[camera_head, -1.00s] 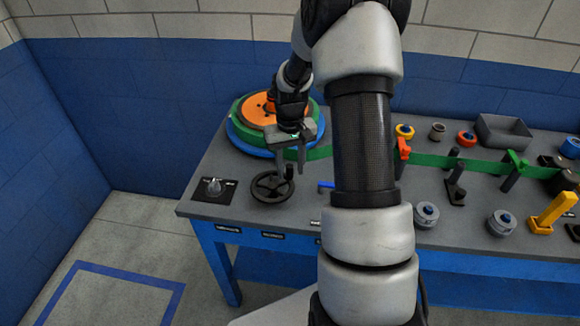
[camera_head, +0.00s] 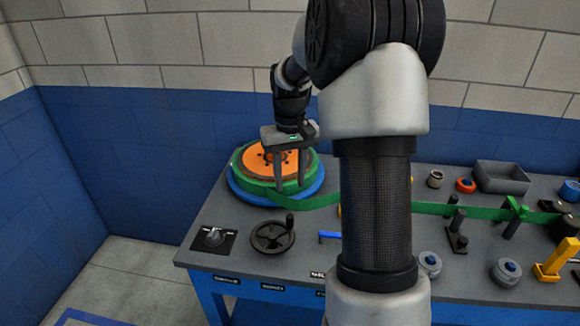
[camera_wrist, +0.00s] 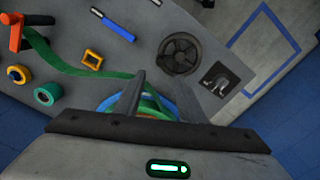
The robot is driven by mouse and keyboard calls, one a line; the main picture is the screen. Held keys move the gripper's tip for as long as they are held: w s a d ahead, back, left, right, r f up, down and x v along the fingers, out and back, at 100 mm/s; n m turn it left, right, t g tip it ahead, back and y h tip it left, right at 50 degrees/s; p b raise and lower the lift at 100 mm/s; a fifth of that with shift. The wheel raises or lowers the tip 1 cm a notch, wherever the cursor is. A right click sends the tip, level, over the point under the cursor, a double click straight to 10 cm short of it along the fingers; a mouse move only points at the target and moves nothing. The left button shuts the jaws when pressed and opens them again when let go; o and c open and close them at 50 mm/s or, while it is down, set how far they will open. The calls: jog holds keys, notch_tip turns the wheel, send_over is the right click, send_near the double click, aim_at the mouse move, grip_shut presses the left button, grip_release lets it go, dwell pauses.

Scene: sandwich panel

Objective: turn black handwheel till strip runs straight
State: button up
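The black handwheel (camera_head: 268,238) lies near the table's front left, its upright knob at the upper right in the head view. It also shows whole in the wrist view (camera_wrist: 178,56). My gripper (camera_head: 291,182) is open and empty, fingers pointing down. It is above and behind the handwheel, in front of the reel, apart from the wheel. The green strip (camera_head: 480,212) leaves the reel with orange (camera_head: 255,157), green and blue discs and runs right. My arm hides its middle in the head view. In the wrist view the strip (camera_wrist: 60,66) curves between the orange post and the reel.
A grey knob on a black plate (camera_head: 213,239) sits left of the wheel. A blue handle (camera_head: 328,235) lies to its right. Rolls, posts and a grey bin (camera_head: 501,177) fill the right side. The blue wall stands behind and left.

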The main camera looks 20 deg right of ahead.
jog(key=shift+r, duration=1.65)
jog(key=s+a+r+t+p, duration=0.2)
jog(key=s+a+r, duration=0.65)
jog(key=r, duration=0.25)
jog(key=s+a+r+t+p, duration=0.1)
jog(key=s+a, duration=0.1)
jog(key=s, duration=0.5)
jog(key=s+a+r+n+t+p, duration=0.1)
jog(key=s+a+r+t, duration=0.1)
jog(key=s, duration=0.5)
jog(key=shift+s+a+r+n+t+p, duration=0.2)
jog(key=shift+s+a+n+t+p, duration=0.15)
jog(key=shift+a, duration=0.2)
